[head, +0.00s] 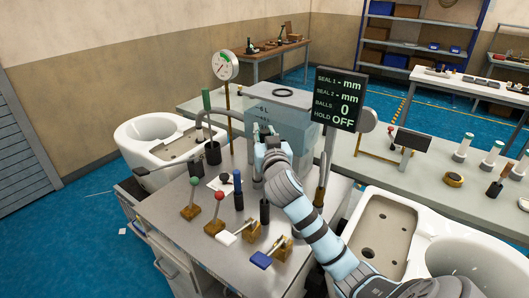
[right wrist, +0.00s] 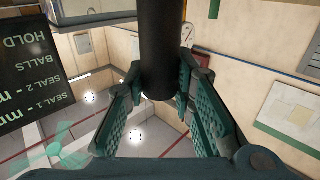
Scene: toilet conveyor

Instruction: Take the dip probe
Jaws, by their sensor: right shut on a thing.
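My right gripper (head: 262,152) is above the grey bench, in front of the clear tank (head: 290,125). In the right wrist view, the right gripper (right wrist: 165,100) has its two green ribbed fingers on either side of a thick black cylinder (right wrist: 165,45), shut on it. This cylinder appears to be the dip probe; its far part runs out of the top of the picture. In the head view the gripper hides most of what it holds. A black upright holder (head: 265,211) stands on the bench below the gripper. My left gripper is not in view.
A blue-handled tool (head: 238,188) stands beside the gripper. Levers with green (head: 194,181), red (head: 219,197), white (head: 226,238) and blue (head: 261,260) ends stand along the front. The display (head: 339,98) is close on the right. White toilets flank the bench (head: 180,225).

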